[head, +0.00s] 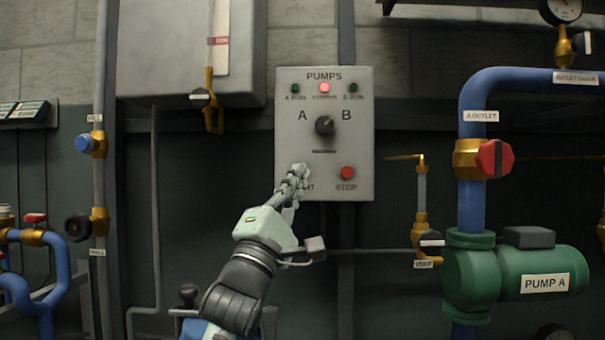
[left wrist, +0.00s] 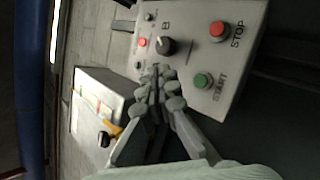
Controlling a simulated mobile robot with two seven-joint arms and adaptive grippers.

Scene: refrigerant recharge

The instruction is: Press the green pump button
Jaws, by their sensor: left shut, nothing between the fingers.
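The grey pump panel (head: 350,170) hangs on the wall in the middle of the head view. The green START button (left wrist: 203,80) shows clearly in the left wrist view, to the right of my fingertips. In the head view my fingers hide it. My left gripper (head: 298,171) is shut and empty, with its fingertips in front of the panel's lower left part. In the left wrist view the left gripper (left wrist: 163,75) points at the panel face beside the green button. I cannot tell whether the tips touch the panel. My right gripper is not in view.
The red STOP button (head: 346,173) sits right of the fingers. The black A/B selector knob (head: 324,125) is above, below a lit red lamp (head: 324,87). The green pump A (head: 500,275) and blue pipe (head: 471,150) stand right.

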